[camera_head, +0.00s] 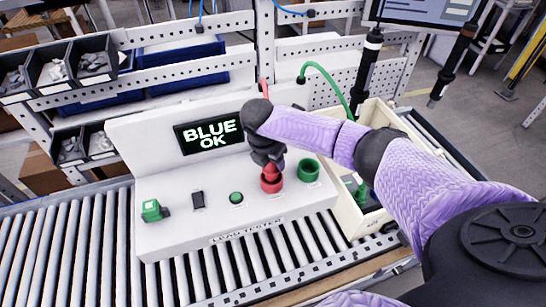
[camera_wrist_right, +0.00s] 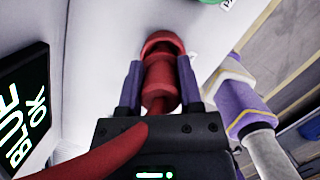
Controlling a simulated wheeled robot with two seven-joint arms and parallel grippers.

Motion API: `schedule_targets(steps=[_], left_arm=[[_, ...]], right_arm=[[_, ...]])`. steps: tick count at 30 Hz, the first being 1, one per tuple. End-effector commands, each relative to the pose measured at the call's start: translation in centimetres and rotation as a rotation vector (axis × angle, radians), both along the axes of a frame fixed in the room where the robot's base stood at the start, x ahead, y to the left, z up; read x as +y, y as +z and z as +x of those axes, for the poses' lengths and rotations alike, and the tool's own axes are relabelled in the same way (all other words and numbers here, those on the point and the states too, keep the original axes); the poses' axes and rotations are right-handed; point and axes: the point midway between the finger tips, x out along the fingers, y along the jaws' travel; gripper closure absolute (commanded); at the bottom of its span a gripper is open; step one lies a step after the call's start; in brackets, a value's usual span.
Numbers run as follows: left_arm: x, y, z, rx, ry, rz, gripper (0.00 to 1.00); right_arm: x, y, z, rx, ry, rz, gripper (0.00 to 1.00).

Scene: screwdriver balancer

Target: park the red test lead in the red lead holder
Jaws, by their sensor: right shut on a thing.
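The red test lead (camera_head: 270,170) stands roughly upright, its handle pointing down toward the red lead holder (camera_head: 271,185) on the white load tester. My right gripper (camera_head: 268,160) is above the holder and shut on the lead. In the right wrist view, the lead's red plug (camera_wrist_right: 159,85) sits between the two fingers of my right gripper (camera_wrist_right: 160,75). Its far end is inside the ring of the red holder (camera_wrist_right: 162,42); how deep it sits is hard to tell. The red cable runs off to the lower left. My left gripper is not in view.
The load tester (camera_head: 160,240) stands on the roller conveyor (camera_head: 60,250), its screen (camera_head: 208,134) reading "BLUE OK". A green holder (camera_head: 308,170) is right beside the red one. A cream bin (camera_head: 350,215) stands right of the tester. A black screwdriver (camera_head: 367,70) hangs behind.

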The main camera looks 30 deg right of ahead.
Motion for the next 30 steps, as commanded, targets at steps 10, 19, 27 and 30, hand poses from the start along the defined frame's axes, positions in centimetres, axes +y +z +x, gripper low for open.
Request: schedule_targets(steps=[10, 19, 27, 30], left_arm=[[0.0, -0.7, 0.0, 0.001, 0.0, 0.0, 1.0], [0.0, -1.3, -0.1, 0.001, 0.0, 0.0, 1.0], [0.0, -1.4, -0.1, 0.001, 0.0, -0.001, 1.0], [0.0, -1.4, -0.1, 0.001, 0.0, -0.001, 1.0]], right_arm=[[0.0, -1.3, 0.0, -0.002, 0.001, 0.001, 1.0], [0.0, -2.4, 0.0, 0.0, 0.0, 0.0, 1.0], [0.0, -2.5, 0.0, -0.001, 0.0, 0.0, 1.0], [0.0, -2.5, 0.0, -0.001, 0.0, 0.0, 0.37]])
